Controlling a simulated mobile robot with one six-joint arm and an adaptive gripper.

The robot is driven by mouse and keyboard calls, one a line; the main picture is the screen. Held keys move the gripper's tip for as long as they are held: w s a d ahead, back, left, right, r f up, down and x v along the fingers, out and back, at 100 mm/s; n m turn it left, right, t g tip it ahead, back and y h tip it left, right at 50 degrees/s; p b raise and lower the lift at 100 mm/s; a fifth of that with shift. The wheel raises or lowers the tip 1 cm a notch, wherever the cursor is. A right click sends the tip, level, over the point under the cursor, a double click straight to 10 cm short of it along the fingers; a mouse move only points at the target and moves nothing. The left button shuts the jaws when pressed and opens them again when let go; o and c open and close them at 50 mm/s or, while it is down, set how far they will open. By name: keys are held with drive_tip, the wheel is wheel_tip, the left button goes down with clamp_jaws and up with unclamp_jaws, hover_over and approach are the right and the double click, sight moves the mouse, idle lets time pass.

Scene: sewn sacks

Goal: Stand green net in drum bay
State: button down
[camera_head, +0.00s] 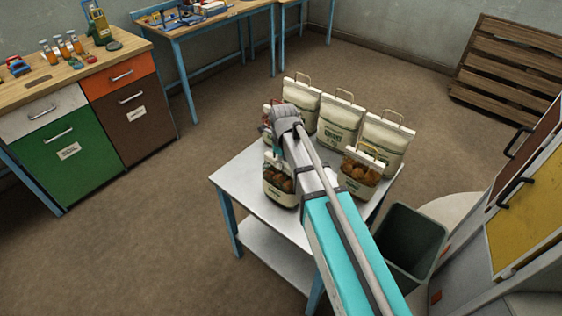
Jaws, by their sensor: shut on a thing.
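My gripper (276,152) is at the left side of the small white table, mostly hidden behind my own wrist. It is shut at the top of a cream sack with a window of brown contents (279,184), at the front left of the tabletop. I cannot tell if this sack touches the tabletop. A similar windowed sack (359,174) with a tan handle stands to the right. I cannot pick out a green net or a drum bay for certain.
Cream sacks stand along the table's (238,180) back: left (301,101), middle (339,122), right (384,142). Another sack (267,121) is partly hidden behind my wrist. A dark green bin (410,240) stands front right, near cabinets (525,200). Floor is clear left.

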drive_tip(key=c, duration=0.5)
unclamp_jaws()
drive_tip(key=shift+r, duration=0.1)
wheel_tip(320, 180, up, 12)
drive_tip(key=p, duration=1.2)
drive_tip(key=shift+d, duration=0.1)
idle(0.6)
